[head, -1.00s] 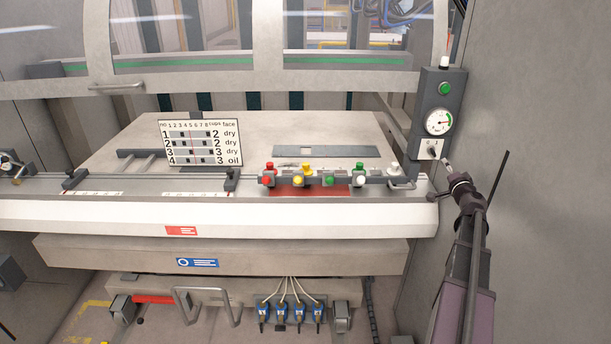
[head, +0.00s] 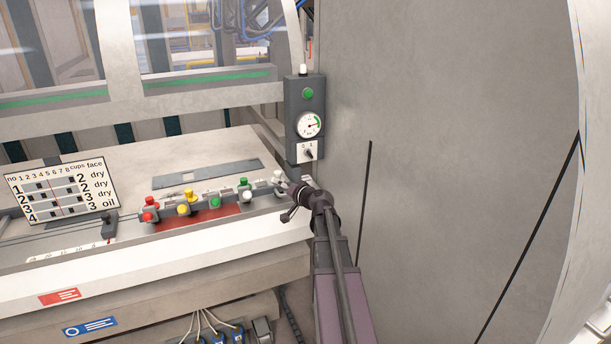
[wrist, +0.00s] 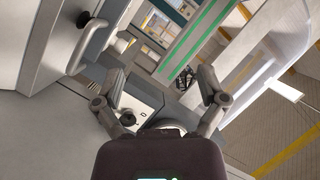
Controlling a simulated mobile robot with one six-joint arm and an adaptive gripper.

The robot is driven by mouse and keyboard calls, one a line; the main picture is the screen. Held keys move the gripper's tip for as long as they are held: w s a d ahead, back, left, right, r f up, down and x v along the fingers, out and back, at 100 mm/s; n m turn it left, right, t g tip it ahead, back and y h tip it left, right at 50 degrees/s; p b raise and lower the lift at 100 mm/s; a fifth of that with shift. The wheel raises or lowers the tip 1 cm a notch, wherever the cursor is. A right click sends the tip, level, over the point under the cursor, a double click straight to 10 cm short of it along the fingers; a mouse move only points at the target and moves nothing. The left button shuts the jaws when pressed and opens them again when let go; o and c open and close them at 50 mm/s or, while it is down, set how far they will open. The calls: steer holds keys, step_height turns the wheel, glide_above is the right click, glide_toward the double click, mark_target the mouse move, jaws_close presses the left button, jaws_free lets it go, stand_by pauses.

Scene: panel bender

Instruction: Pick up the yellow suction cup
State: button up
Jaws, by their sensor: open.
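The yellow suction cup (head: 183,209) sits in a row of coloured cups on the bench, between a red cup (head: 150,212) and a green one (head: 215,202). A second yellow piece (head: 189,194) shows just behind it. My gripper (head: 288,200) is at the right end of the row, near a white cup (head: 278,178), well to the right of the yellow cup. In the wrist view my gripper (wrist: 162,88) has its two fingers spread apart with nothing between them. The yellow cup is not seen in the wrist view.
A control box (head: 305,120) with a gauge and a switch stands behind my gripper. A tall grey wall (head: 440,150) closes off the right side. A sign board (head: 62,190) stands at the left of the bench. The machine's window frame (head: 200,105) spans the back.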

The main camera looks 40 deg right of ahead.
steer(key=s+a+f+n+g+y, duration=0.1)
steer(key=s+a+f+n+g, duration=0.15)
steer(key=a, duration=0.55)
steer(key=s+a+f+n+g+y, duration=0.2)
steer(key=a+f+g, duration=0.15)
steer(key=a, duration=0.45)
steer(key=s+a+f+n+g+y, duration=0.15)
steer(key=a+f, duration=0.25)
steer(key=a, duration=0.4)
steer(key=s+a+f+n+g+h, duration=0.1)
steer(key=s+a+f+g+h, duration=0.1)
steer(key=s, duration=0.6)
steer(key=s+a+f+n+g+h, duration=0.2)
steer(key=s+a+f+g+h, duration=0.1)
steer(key=s+a+g, duration=0.3)
steer(key=shift+s+a+h, duration=0.45)
steer(key=shift+s+a, duration=0.3)
steer(key=shift+s, duration=0.4)
steer(key=c, duration=0.4)
steer(key=shift+c, duration=0.4)
steer(key=shift+d, duration=0.1)
